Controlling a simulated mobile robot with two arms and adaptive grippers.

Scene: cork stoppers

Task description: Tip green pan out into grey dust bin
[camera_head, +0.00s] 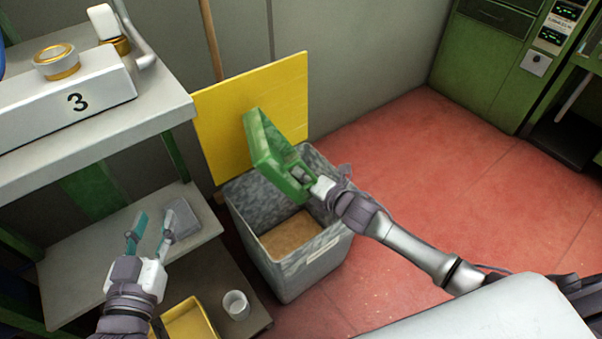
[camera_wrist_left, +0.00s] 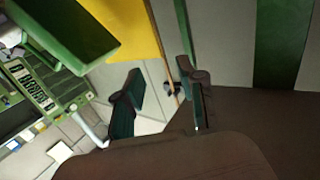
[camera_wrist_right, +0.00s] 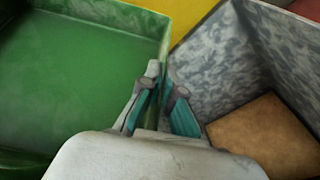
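The green pan (camera_head: 271,151) is held tilted steeply above the grey dust bin (camera_head: 318,263) in the head view. My right gripper (camera_head: 304,178) is shut on the pan's near end. In the right wrist view, the fingers (camera_wrist_right: 162,100) close on the pan's wall, and the visible inside of the pan (camera_wrist_right: 80,85) looks empty. The bin is open, with a flat brown surface (camera_head: 291,235) inside at the bottom. My left gripper (camera_head: 150,232) is open and empty, left of the bin and over the low shelf. Its spread fingers also show in the left wrist view (camera_wrist_left: 160,95).
A yellow board (camera_head: 222,118) stands behind the bin against the wall. A white shelf (camera_head: 92,135) with a box marked 3 is at left. Red floor (camera_head: 440,180) is clear at right.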

